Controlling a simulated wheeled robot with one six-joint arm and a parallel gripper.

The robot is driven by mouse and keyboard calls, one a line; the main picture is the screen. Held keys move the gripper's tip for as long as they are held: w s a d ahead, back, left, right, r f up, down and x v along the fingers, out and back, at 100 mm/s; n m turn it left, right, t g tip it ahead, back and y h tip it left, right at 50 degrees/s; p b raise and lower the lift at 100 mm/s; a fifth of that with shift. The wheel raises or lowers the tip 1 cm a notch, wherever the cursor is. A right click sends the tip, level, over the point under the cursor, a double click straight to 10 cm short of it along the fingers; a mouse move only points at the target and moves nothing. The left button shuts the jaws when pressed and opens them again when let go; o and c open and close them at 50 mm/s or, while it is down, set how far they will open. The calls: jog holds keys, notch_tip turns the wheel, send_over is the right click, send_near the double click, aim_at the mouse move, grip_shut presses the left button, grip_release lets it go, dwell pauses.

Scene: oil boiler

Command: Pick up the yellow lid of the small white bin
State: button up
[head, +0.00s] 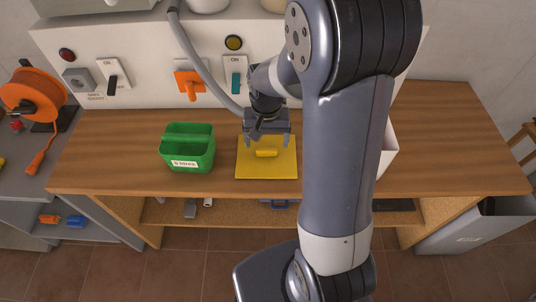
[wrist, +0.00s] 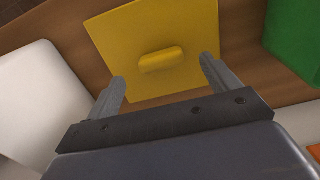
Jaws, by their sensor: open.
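The yellow lid (head: 266,170) is a flat square plate with a raised yellow handle bar (head: 266,153) in its middle. It lies on the wooden workbench in the head view. In the wrist view the yellow lid (wrist: 122,28) and its handle (wrist: 161,59) show beyond my fingers. My gripper (head: 267,142) is open and points down over the lid, at its back part. In the wrist view my gripper's fingertips (wrist: 163,68) are apart, one toward each end of the handle, with nothing held. A white bin (head: 388,150) is partly hidden behind my arm, and a white body also shows in the wrist view (wrist: 40,100).
A green labelled container (head: 188,150) stands left of the lid on the wooden bench (head: 110,155). A white panel (head: 140,70) with switches rises behind, and a grey hose hangs in front of it. The bench's right part is clear.

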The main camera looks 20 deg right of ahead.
aim_at(266, 149)
jog(key=shift+w+f+p, duration=0.15)
jog(key=shift+f+p, duration=0.2)
jog(key=shift+f, duration=1.8)
jog(key=shift+c, duration=0.3)
jog(key=c, duration=1)
